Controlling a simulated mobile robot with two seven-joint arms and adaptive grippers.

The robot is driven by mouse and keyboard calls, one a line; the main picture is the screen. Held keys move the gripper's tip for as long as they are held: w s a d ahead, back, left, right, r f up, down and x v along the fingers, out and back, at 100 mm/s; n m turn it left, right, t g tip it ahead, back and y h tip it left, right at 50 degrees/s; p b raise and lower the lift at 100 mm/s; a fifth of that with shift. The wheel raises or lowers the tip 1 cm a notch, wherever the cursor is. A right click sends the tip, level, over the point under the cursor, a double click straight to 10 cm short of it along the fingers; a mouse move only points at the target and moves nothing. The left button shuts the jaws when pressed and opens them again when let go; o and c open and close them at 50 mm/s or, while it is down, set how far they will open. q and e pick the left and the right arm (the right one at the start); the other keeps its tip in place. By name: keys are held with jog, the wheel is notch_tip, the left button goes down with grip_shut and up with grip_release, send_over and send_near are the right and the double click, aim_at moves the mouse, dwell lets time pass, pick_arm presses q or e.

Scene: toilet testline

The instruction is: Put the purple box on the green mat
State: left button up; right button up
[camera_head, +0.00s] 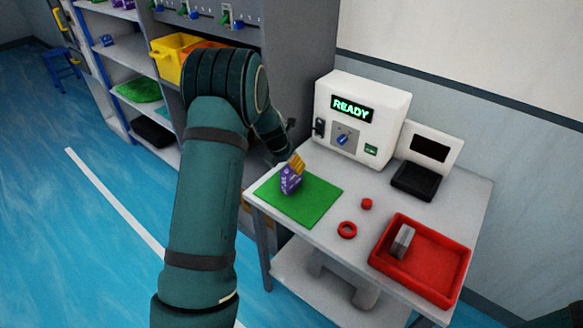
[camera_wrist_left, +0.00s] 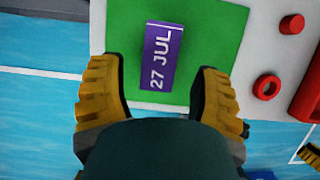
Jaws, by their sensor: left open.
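The purple box (camera_head: 291,181) appears to stand on the green mat (camera_head: 318,203), near its middle, on the table's left part. In the left wrist view the box (camera_wrist_left: 163,55) has "27 JUL" on its face, with the mat (camera_wrist_left: 216,35) behind it. My left gripper (camera_head: 297,163) is at the top of the box in the head view. In the left wrist view its yellow fingers (camera_wrist_left: 160,92) are spread apart, with gaps on both sides of the box. A yellow ridged piece at that view's lower right edge looks like part of my right gripper.
A white machine reading READY (camera_head: 362,112) and a black-and-white device (camera_head: 424,160) stand at the table's back. A red tray (camera_head: 456,268) holding a grey block (camera_head: 402,241), a red ring (camera_head: 347,230) and a small red piece (camera_head: 367,203) are right of the mat. Shelves (camera_head: 130,90) stand left.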

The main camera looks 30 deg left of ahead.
pick_arm(q)
jog(key=p+v, duration=0.1)
jog(key=v, duration=0.5)
jog(key=s+d+f+m, duration=0.3)
jog(key=d+f+m, duration=0.2)
jog(key=s+d+f+m+g, duration=0.1)
jog(key=s+d+f+m, duration=0.2)
jog(key=d+f+m, duration=0.1)
jog(key=s+d+f+m+g, duration=0.1)
jog(key=s+d+f+m, duration=0.2)
jog(key=d+f+m, duration=0.2)
jog(key=shift+d+f+m+h, duration=0.35)
jog(key=shift+d+m, duration=0.15)
jog(key=shift+m, duration=0.7)
jog(key=s+d+f+m+h, duration=0.1)
jog(key=s+d+m, duration=0.5)
jog(key=d+m, duration=0.2)
jog(key=s+d+f+m+h, duration=0.2)
jog(key=s+d+m, duration=0.5)
jog(key=d+m, duration=0.1)
jog(key=shift+f+m+g, duration=0.3)
jog(key=shift+m, duration=0.2)
jog(key=shift+a, duration=0.1)
